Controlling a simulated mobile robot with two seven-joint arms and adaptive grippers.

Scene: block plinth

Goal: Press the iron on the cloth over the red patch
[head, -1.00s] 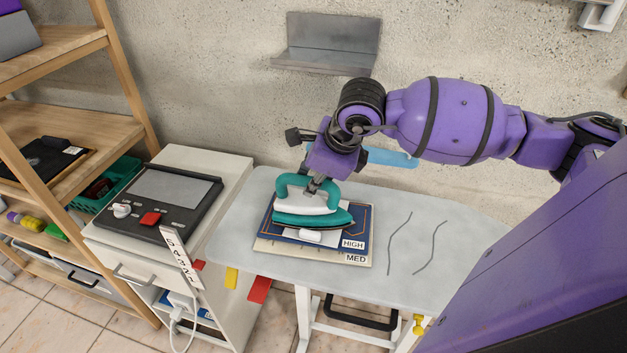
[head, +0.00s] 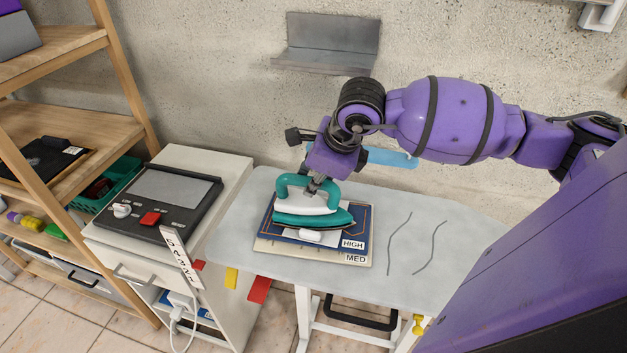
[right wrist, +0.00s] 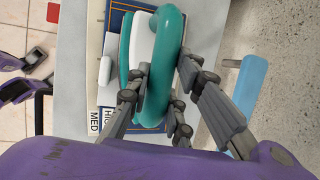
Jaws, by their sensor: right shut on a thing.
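The iron (head: 312,212), with a teal handle and sole edge and a white body, is on or just above the blue pad (head: 283,234) labelled HIGH; contact is hard to tell. My right gripper (head: 315,184) is shut on its handle from above. In the right wrist view the gripper's fingers (right wrist: 160,90) straddle the teal handle (right wrist: 168,60). The blue pad lies on a cream pad (head: 310,256) labelled MED. No cloth with a red patch can be made out; the iron and gripper hide part of the pads.
The pads lie on a pale grey ironing board (head: 460,245) with two wavy dark lines; its right part is clear. A blue cylinder (head: 392,158) is behind it. At left are a cabinet with a control panel (head: 160,205) and wooden shelves (head: 65,95). A red tab (head: 260,289) hangs at front.

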